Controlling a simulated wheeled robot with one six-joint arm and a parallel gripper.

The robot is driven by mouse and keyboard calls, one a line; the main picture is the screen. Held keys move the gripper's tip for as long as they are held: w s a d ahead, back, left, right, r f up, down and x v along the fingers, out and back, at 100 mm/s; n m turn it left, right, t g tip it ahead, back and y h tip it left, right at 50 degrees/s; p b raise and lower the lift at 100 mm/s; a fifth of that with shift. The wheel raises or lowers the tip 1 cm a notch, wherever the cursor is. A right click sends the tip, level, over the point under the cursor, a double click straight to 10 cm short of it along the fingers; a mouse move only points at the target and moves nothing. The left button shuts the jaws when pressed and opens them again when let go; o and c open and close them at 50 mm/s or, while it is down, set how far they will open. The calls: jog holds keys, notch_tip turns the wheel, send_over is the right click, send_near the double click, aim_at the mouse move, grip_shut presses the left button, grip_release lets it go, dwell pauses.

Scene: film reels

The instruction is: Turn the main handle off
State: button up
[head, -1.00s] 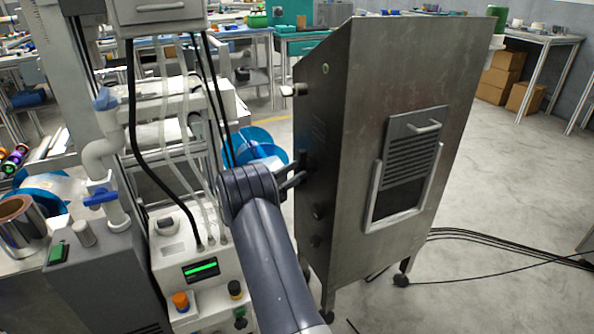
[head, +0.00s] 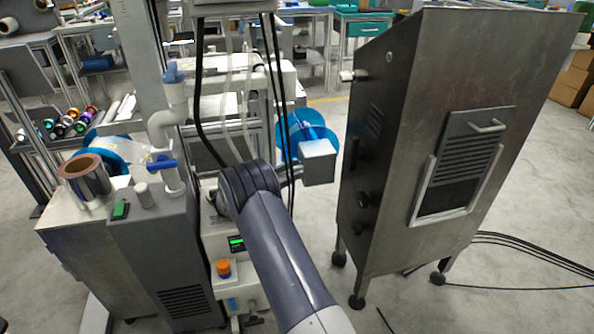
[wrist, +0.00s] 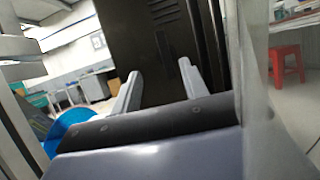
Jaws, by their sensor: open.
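A steel cabinet (head: 480,75) on castors stands at the right of the head view. Its dark narrow side bears a small black handle (head: 355,152) and black knobs below it. I cannot tell for sure that this is the main handle. In the wrist view a dark upright handle (wrist: 163,48) shows on a dark vented panel, beyond the gap between the fingers. My gripper (wrist: 158,72) is open and empty, its two pale fingers apart, not visibly touching the handle. In the head view my arm hides the gripper, left of the cabinet.
A pipe with blue valve levers (head: 162,163) and a grey box (head: 155,250) stand at left. A white machine with an orange knob (head: 223,267) lies beneath my arm. Blue reels (head: 305,128) are behind. Cables lie on the floor right of the cabinet.

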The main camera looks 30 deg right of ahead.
jog(key=b, duration=0.1)
send_near(350, 156)
jog(key=x, duration=0.4)
jog(key=shift+d+f, duration=0.1)
jog(key=shift+b+x, duration=0.6)
jog(key=shift+x, duration=2.1)
jog(key=shift+w, duration=0.1)
